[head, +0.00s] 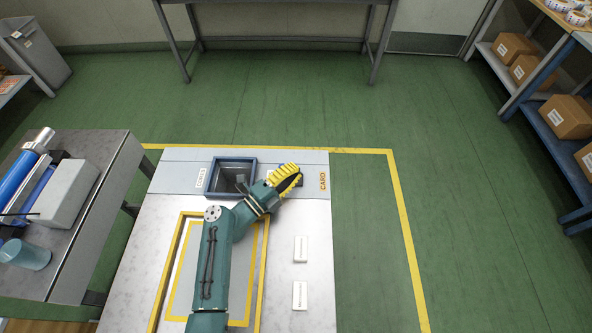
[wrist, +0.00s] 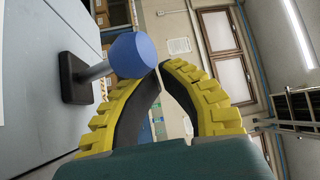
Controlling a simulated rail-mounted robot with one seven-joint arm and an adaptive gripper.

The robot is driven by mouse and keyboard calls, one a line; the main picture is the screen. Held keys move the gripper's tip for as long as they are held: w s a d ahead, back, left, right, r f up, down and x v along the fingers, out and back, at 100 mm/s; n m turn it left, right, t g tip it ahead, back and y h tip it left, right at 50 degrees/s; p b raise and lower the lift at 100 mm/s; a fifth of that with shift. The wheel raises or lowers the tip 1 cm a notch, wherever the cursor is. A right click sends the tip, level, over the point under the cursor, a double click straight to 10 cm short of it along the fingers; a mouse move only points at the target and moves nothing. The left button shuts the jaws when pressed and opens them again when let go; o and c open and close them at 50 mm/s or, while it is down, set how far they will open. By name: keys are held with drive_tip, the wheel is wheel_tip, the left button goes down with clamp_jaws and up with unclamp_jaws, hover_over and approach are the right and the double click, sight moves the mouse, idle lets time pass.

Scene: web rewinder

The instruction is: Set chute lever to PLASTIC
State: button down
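The chute lever shows in the wrist view as a blue knob (wrist: 133,55) on a grey shaft (wrist: 97,71) rising from a dark base plate (wrist: 75,78). My gripper (wrist: 160,73) has yellow ribbed fingers whose tips come together with nothing visible between them. The knob is just outside the left finger, close to its tip; I cannot tell whether they touch. In the head view my gripper (head: 293,176) is over the panel (head: 316,163) and largely hides the lever. A CARD label (head: 323,181) is on its right. The PLASTIC marking is not readable.
A blue-framed chute opening (head: 231,160) lies left of my gripper. Two white plates (head: 300,249) lie on the pale surface below. A grey bench (head: 75,250) with rollers stands at left, and shelves with cartons (head: 565,116) at right. Green floor is clear beyond the panel.

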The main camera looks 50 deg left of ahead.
wheel_tip(320, 180, up, 10)
idle(0.6)
idle(0.4)
